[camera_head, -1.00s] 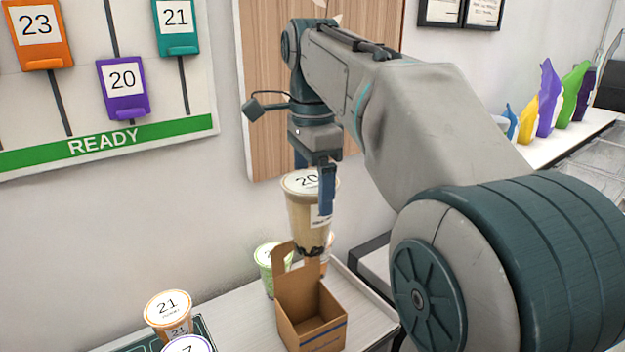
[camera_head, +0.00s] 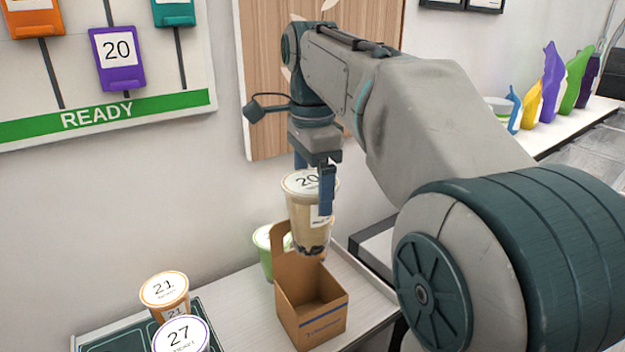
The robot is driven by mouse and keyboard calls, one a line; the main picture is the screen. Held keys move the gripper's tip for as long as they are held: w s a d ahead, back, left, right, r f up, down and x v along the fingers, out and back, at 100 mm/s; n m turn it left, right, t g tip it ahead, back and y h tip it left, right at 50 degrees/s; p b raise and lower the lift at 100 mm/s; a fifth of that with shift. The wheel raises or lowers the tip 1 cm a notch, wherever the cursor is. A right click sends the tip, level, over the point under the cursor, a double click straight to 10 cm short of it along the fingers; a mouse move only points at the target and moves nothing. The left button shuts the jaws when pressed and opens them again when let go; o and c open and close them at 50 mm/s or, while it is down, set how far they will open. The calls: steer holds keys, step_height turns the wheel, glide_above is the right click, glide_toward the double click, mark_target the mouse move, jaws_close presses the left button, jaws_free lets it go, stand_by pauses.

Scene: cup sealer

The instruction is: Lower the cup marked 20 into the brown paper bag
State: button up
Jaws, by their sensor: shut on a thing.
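The cup marked 20 (camera_head: 306,215) has a white lid with the number, a tan drink and dark pieces at its bottom. My gripper (camera_head: 313,190) is shut on it near the lid and holds it upright in the air. The brown paper bag (camera_head: 312,322) is an open box-like carrier with a tall handle panel at its back left, standing on the counter. The cup hangs above the bag, its bottom in front of the handle panel in the picture. The gap between cup and bag is hard to judge.
A green cup (camera_head: 267,250) stands behind the bag, partly hidden. An orange cup marked 21 (camera_head: 166,292) and a cup marked 27 (camera_head: 181,338) stand on a dark mat at the left. The pale counter (camera_head: 240,312) is bare between them and the bag.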

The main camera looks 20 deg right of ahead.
mark_target(313, 243)
steer(key=shift+f+b, duration=2.55)
steer(key=shift+f, duration=1.15)
steer(key=shift+s+f+b, duration=0.2)
steer(key=shift+f+b, duration=0.35)
steer(key=shift+f, duration=0.25)
steer(key=shift+s+f+b, duration=0.2)
steer(key=shift+f+b, duration=0.35)
steer(key=shift+f, duration=0.25)
steer(key=shift+w+f+b, duration=0.3)
steer(key=shift+w+f, duration=0.25)
steer(key=shift+w, duration=0.05)
steer(key=shift+s+f, duration=0.1)
steer(key=shift+s, duration=0.25)
steer(key=shift+w+f+b, duration=0.15)
steer(key=shift+f+b, duration=0.25)
steer(key=shift+b, duration=0.05)
steer(key=shift+f+b, duration=1.45)
steer(key=shift+f, duration=1.05)
